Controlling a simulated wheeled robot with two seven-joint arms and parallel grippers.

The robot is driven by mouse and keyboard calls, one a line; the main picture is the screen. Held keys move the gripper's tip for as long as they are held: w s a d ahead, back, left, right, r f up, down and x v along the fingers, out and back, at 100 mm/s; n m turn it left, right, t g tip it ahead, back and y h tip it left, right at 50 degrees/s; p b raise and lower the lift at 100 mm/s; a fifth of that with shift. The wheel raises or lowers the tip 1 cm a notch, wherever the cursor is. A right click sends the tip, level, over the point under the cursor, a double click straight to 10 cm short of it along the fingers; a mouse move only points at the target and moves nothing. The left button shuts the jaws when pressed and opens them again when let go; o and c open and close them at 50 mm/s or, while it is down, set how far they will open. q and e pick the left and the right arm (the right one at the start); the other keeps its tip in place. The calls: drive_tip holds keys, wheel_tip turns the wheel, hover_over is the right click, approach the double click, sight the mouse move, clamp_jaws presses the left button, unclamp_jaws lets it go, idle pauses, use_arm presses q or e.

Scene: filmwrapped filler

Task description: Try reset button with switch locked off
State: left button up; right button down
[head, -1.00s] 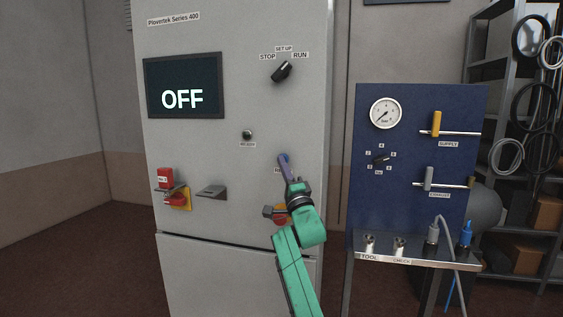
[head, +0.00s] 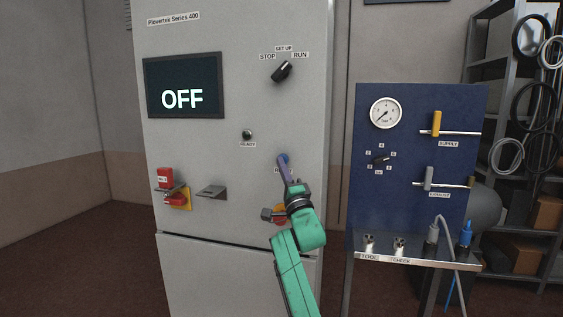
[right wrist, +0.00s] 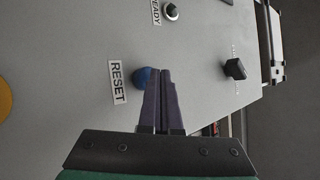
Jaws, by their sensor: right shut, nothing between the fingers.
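The grey cabinet (head: 230,190) carries a screen (head: 182,86) reading OFF. A red rotary switch (head: 174,196) on a yellow plate sits low at the left, with a red tag (head: 165,177) marked on it. My right gripper (head: 283,157) is shut and empty, its fingertips at the blue reset button (right wrist: 145,77). The button also shows beside the tips in the head view (head: 284,156). The RESET label (right wrist: 117,82) lies beside it in the right wrist view. Whether the button is pressed in cannot be told. My left gripper is out of view.
A READY lamp (head: 247,135), dark, and a black selector knob (head: 281,71) are above. A red button (head: 281,213) is partly hidden by my arm. A blue panel (head: 410,140) stands at the right.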

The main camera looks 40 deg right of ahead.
drive_tip(key=shift+s+a, duration=0.2)
drive_tip(key=shift+a, duration=0.05)
drive_tip(key=s+a, duration=0.1)
drive_tip(key=a, duration=0.1)
drive_tip(key=s+a, duration=0.2)
idle(0.5)
drive_tip(key=shift+w, duration=0.1)
idle(0.6)
